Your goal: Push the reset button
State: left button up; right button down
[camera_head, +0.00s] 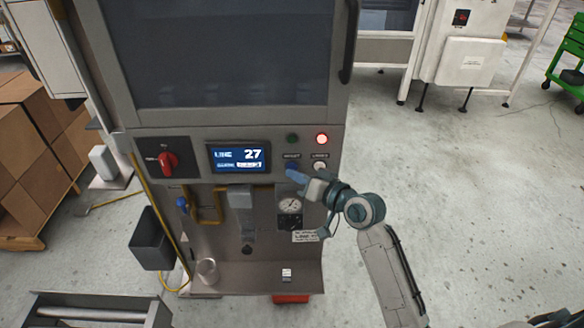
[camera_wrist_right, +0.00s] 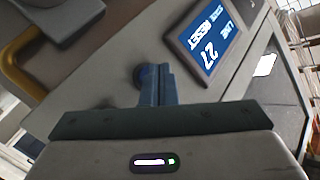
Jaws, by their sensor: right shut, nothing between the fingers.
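The reset button is a round dark blue button (camera_wrist_right: 142,75) on the grey machine panel; in the head view it shows under a small label (camera_head: 292,165). My right gripper (camera_head: 293,173) is shut and empty, its fingertips at the button. In the right wrist view the closed fingers (camera_wrist_right: 158,82) stand in front of the button and hide part of it. I cannot tell whether they touch it. A screen (camera_head: 238,158) left of the button reads LINE 27; in the wrist view it also shows RESET. My left gripper is not in view.
A red lamp (camera_head: 321,138) is lit above a white button (camera_head: 320,166), right of the reset button. A dark green lamp (camera_head: 292,139) sits beside it. A red rotary switch (camera_head: 168,160) is at the left. A gauge (camera_head: 290,205) is below.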

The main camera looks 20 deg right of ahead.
jog(key=shift+w+d, duration=0.15)
jog(key=shift+w, duration=0.25)
dwell(0.4)
jog(key=shift+s, duration=0.15)
jog(key=shift+s+a, duration=0.25)
jog(key=shift+s, duration=0.4)
jog(key=s, duration=0.2)
jog(key=s+a+p, duration=0.1)
jog(key=s, duration=0.1)
jog(key=shift+s+a, duration=0.2)
jog(key=shift+s, duration=0.2)
dwell(0.8)
